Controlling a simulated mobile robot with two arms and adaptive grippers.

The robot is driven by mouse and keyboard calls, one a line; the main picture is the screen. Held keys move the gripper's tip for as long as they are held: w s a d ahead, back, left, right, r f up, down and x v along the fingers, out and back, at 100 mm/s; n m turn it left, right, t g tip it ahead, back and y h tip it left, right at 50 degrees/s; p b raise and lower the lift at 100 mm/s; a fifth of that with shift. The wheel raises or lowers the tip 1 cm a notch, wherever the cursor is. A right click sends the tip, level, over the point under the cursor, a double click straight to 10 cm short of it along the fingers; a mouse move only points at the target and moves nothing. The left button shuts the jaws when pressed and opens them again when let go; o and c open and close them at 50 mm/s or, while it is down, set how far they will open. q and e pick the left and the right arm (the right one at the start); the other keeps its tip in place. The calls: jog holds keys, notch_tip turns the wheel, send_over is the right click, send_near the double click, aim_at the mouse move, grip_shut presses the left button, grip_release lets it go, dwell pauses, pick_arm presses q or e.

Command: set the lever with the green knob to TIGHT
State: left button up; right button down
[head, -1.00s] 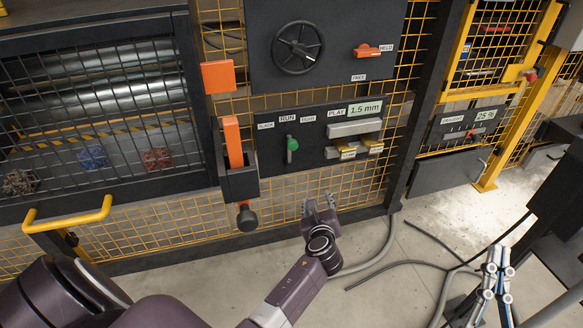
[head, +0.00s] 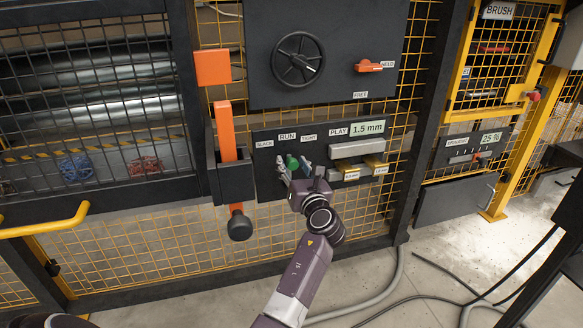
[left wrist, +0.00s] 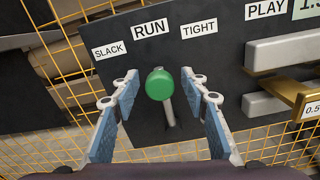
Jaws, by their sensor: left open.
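The lever with the green knob (head: 292,162) stands on a dark panel, below the labels SLACK (head: 264,144), RUN (head: 288,136) and TIGHT (head: 309,136). Its knob is nearest RUN. In the left wrist view the round green knob (left wrist: 159,84) sits on a short grey stem (left wrist: 169,112), under the RUN label (left wrist: 150,28). My left gripper (left wrist: 165,88) is open, with one blue-padded finger on each side of the knob and a visible gap on both sides. In the head view my left gripper (head: 294,166) partly covers the lever. My right gripper is out of view.
Right of the lever are a PLAY display reading 1.5 mm (head: 369,127), grey bars (head: 357,148) and brass blocks (head: 374,164). A tall orange lever (head: 227,130) stands to the left. Above are a black handwheel (head: 299,59) and a red-orange handle (head: 368,67).

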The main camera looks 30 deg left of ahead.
pick_arm(q)
jog(key=shift+w+a, duration=0.4)
jog(key=shift+a, duration=0.1)
grip_shut()
